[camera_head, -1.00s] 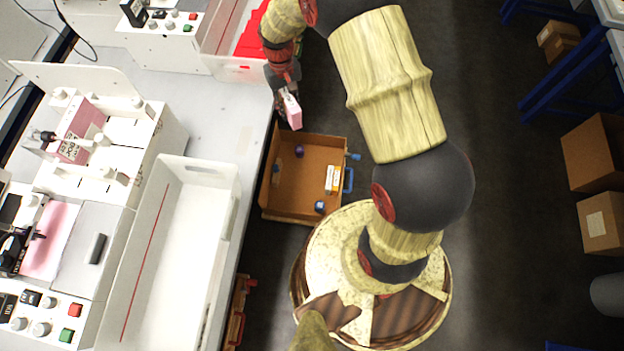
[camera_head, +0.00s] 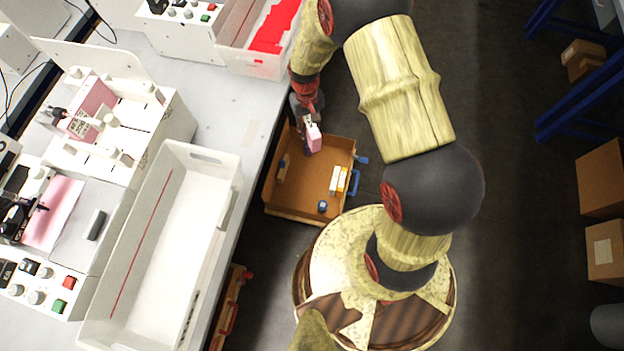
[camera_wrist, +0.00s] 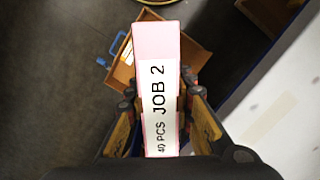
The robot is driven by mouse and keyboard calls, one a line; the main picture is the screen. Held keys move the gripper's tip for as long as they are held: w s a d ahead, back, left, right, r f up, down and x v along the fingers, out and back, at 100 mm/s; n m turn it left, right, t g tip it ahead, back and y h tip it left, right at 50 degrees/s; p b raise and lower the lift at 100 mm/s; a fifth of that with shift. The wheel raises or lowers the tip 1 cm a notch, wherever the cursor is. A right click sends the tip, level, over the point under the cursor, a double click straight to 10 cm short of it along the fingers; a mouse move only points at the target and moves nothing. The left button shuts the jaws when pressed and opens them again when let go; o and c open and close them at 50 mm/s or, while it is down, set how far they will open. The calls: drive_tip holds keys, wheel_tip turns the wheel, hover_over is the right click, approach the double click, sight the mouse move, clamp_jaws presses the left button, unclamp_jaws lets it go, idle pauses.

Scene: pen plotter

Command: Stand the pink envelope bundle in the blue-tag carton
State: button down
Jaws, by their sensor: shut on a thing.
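The pink envelope bundle (camera_head: 314,138) is held by my gripper (camera_head: 308,122), which is shut on it. In the wrist view the pink bundle (camera_wrist: 156,45) has a white band reading "JOB 2" and "40 PCS", and sits between the two fingers (camera_wrist: 160,118). In the head view the bundle overlaps the far end of an open brown carton (camera_head: 296,208); its height above the carton is hard to tell. The carton has blue parts at its right side, a blue tag-like handle (camera_head: 354,182), and a few small items inside. The carton also shows behind the bundle in the wrist view (camera_wrist: 122,75).
A long white tray (camera_head: 150,250) lies on the grey bench left of the carton. A clear bin with red contents (camera_head: 262,40) stands at the bench's far end. Brown boxes (camera_head: 603,180) and blue racking stand at the right. Dark floor lies between.

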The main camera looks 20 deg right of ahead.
drive_tip(key=s+d+f+n, duration=0.1)
drive_tip(key=s+f+n, duration=0.1)
drive_tip(key=f, duration=0.7)
drive_tip(key=s+d+f+n, duration=0.2)
drive_tip(key=s+f, duration=0.1)
drive_tip(key=f, duration=0.6)
drive_tip(key=n+t+b, duration=0.3)
drive_tip(key=n+b, duration=1.4)
drive_tip(key=n, duration=0.8)
hover_over(305, 175)
drive_tip(key=s, duration=0.2)
drive_tip(key=shift+h, duration=0.4)
drive_tip(key=f, duration=4.5)
drive_tip(key=shift+a, duration=0.4)
drive_tip(key=shift+w+d+f+b, duration=0.15)
drive_tip(key=shift+w+f+b, duration=0.3)
drive_tip(key=shift+w+f, duration=0.25)
drive_tip(key=shift+w+f+b, duration=0.15)
drive_tip(key=shift+f+b, duration=0.5)
drive_tip(key=shift+f, duration=0.75)
